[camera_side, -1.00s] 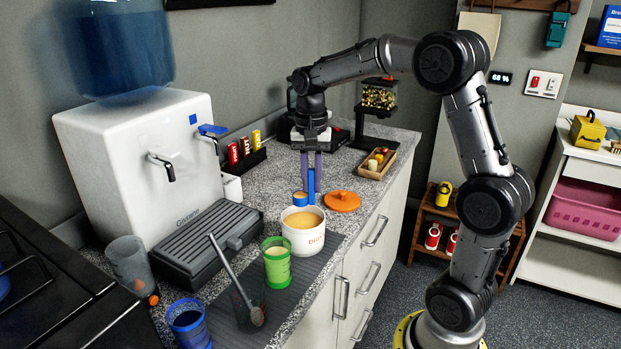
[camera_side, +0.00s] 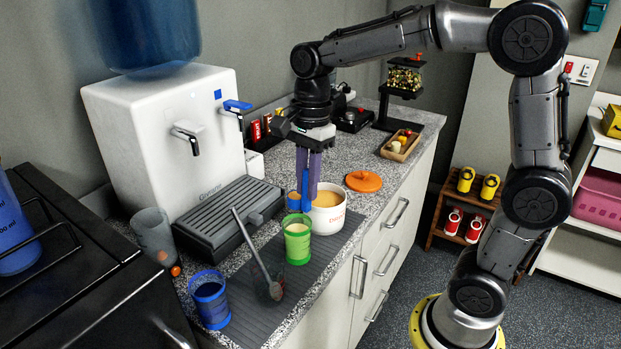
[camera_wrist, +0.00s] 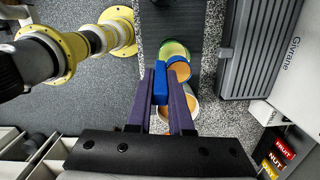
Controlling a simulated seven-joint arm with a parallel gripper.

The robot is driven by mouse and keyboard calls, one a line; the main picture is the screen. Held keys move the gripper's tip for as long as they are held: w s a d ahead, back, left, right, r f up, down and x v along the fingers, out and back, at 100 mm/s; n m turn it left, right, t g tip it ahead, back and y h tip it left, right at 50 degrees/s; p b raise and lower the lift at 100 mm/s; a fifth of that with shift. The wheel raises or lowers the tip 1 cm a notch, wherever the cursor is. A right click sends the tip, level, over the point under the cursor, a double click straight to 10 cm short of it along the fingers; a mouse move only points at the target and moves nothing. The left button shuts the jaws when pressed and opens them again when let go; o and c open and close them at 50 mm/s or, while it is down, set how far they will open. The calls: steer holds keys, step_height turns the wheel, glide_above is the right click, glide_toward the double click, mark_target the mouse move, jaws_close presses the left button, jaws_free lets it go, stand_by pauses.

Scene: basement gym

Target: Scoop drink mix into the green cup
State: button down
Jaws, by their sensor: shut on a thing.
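My gripper (camera_side: 309,180), with two purple fingers, points down and is shut on the upright handle of a blue scoop (camera_side: 294,206). Tan powder shows in the scoop's bowl. In the side view the scoop appears just above and behind the green cup (camera_side: 298,249), beside the left rim of the white tub (camera_side: 327,222) of tan drink mix. The cup stands upright with pale contents. In the wrist view the scoop (camera_wrist: 180,65) overlaps the near edge of the green cup (camera_wrist: 173,47); the tub (camera_wrist: 190,103) is partly hidden by the fingers.
An orange lid (camera_side: 363,181) lies behind the tub. A long spoon (camera_side: 260,262) leans in a dark clear cup, with a blue cup (camera_side: 210,300) and grey cup (camera_side: 153,236) nearby. The white dispenser (camera_side: 165,130) and its drip tray (camera_side: 218,222) stand left.

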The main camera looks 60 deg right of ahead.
steer(key=d+f+t+y, duration=0.2)
steer(key=d+f+y, duration=0.3)
steer(key=y, duration=0.9)
steer(key=shift+s+d+f+y, duration=0.35)
steer(key=shift+d+f+y, duration=0.05)
steer(key=shift+f, duration=0.4)
steer(key=shift+r, duration=0.1)
